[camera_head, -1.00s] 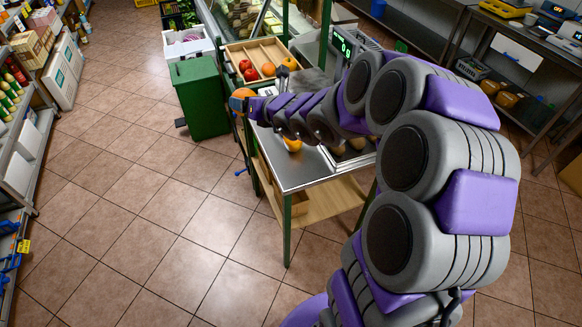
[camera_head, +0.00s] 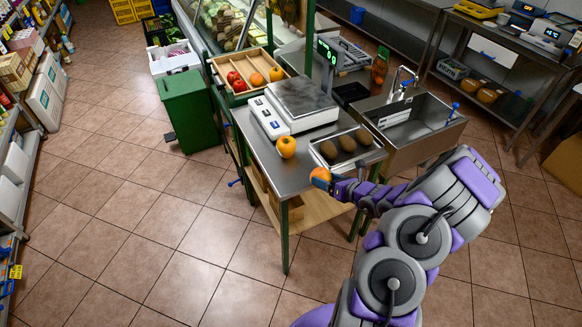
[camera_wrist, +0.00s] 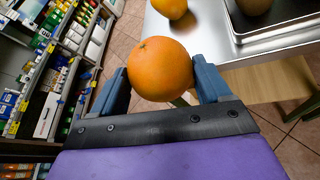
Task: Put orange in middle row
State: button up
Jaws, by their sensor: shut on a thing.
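My gripper (camera_head: 326,181) is shut on an orange (camera_head: 320,178) and holds it in the air by the table's near edge. In the wrist view the orange (camera_wrist: 160,68) sits between the two blue-grey fingers of the gripper (camera_wrist: 160,80). A wooden crate (camera_head: 262,88) with dividers stands at the far left end of the table, well away from my gripper. It holds red apples (camera_head: 234,77) on the left and orange fruits (camera_head: 276,73) to their right.
A yellow-orange fruit (camera_head: 287,147) lies on the metal table (camera_head: 268,165), beside a white scale (camera_head: 300,108). A metal tray (camera_head: 325,158) holds several brown fruits. A sink (camera_head: 415,120) is behind it. A green bin (camera_head: 195,110) stands left of the table. Floor in front is clear.

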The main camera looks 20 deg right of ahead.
jog(key=f, duration=0.1)
jog(key=b, duration=0.3)
send_over(300, 175)
jog(key=s, duration=0.1)
jog(key=shift+s+d+f, duration=0.1)
jog(key=shift+s+f, duration=0.1)
jog(key=shift+f, duration=0.7)
jog(key=shift+w+f, duration=0.1)
jog(key=shift+w, duration=0.4)
jog(key=shift+w+f, duration=0.25)
jog(key=f, duration=0.2)
jog(key=shift+d+f+b, duration=0.25)
jog(key=shift+f+b, duration=0.05)
jog(key=shift+b, duration=0.1)
jog(key=shift+a+f, duration=0.2)
jog(key=shift+f, duration=0.05)
jog(key=shift+a, duration=0.1)
jog(key=shift+r, duration=0.1)
